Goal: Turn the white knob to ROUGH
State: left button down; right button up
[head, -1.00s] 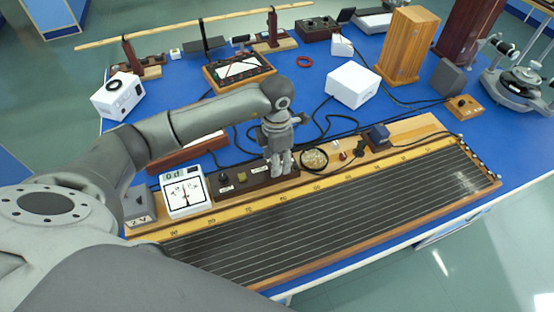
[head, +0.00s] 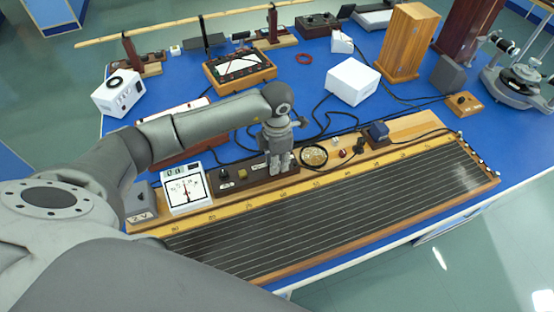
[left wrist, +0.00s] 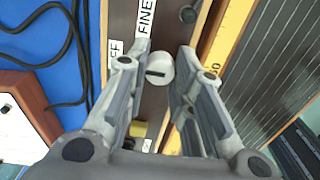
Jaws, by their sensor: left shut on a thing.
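The white knob (left wrist: 160,68) sits on a dark brown control strip (left wrist: 153,105) in the left wrist view. Its short black mark lies on the left part of its face, on the side of a partly hidden label ending in "FF" (left wrist: 114,50). A "FINE" label (left wrist: 146,17) is above; I cannot read ROUGH anywhere. My left gripper (left wrist: 160,72) is shut on the knob, one finger on each side. In the head view my left gripper (head: 279,168) points down at the strip and hides the knob. My right gripper is out of view.
A yellow knob (left wrist: 138,129) and a dark round terminal (left wrist: 188,14) flank the knob on the strip. A white meter (head: 184,189) stands left of the strip. The long wire board (head: 330,205) lies in front, and black cables (head: 318,122) lie behind.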

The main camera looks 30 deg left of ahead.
pick_arm(q)
jog(key=shift+n+b, duration=0.35)
jog(key=shift+n, duration=0.35)
jog(key=n+b, duration=0.1)
jog(key=n, duration=0.3)
jog(key=shift+f+b, duration=0.1)
jog(key=shift+b, duration=0.2)
jog(key=n+b, duration=0.1)
jog(key=n, duration=0.2)
jog(key=shift+n, duration=1.8)
jog(key=c, duration=1.2)
grip_release()
jog(key=shift+b, duration=0.3)
